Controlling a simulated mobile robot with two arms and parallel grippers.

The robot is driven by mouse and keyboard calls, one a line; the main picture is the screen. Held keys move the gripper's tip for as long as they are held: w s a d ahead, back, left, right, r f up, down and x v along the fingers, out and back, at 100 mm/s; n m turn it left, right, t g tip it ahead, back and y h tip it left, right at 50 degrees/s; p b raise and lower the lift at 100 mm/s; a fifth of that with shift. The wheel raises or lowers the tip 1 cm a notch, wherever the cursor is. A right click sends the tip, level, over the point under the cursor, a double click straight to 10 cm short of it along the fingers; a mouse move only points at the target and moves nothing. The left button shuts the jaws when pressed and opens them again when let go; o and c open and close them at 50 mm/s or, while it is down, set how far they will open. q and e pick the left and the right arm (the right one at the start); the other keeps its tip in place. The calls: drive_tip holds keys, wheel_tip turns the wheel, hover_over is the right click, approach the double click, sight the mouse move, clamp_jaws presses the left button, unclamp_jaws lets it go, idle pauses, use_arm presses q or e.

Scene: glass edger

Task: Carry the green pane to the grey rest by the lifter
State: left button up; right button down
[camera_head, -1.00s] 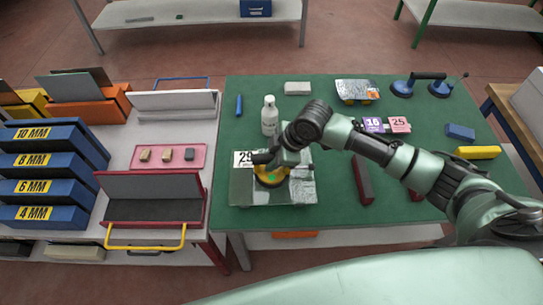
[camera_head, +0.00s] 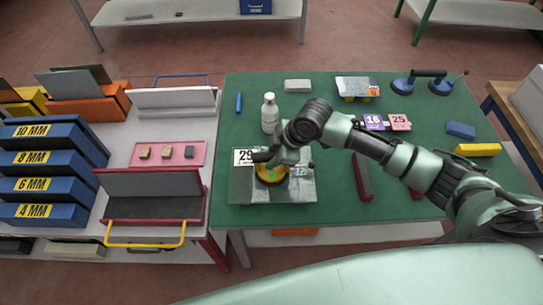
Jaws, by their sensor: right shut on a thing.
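A thin pane (camera_head: 242,190) lies low over the green table at front centre, with a reflective, greyish-green surface. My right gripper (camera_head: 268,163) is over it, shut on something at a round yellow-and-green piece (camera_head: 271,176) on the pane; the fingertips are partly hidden. I cannot tell whether the pane touches the table. The blue lifter (camera_head: 426,82) with a dark handle stands at the back right. My left gripper is not in view.
A white bottle (camera_head: 269,114) stands just behind the pane. Number cards (camera_head: 386,122), dark red bars (camera_head: 361,178), a blue block (camera_head: 461,131) and a yellow block (camera_head: 477,150) lie to the right. Blue bins (camera_head: 38,160) and a red-edged rack (camera_head: 152,209) stand left.

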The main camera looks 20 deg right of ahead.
drive_tip(key=shift+w+f, duration=0.1)
idle(0.3)
drive_tip(key=c, duration=1)
unclamp_jaws()
drive_tip(key=shift+s+f, duration=0.2)
drive_tip(key=shift+s, duration=0.05)
drive_tip(key=b+v, duration=0.1)
drive_tip(key=v, duration=0.7)
drive_tip(key=shift+w+b, duration=0.1)
drive_tip(key=shift+b, duration=0.25)
drive_tip(key=shift+a, duration=0.1)
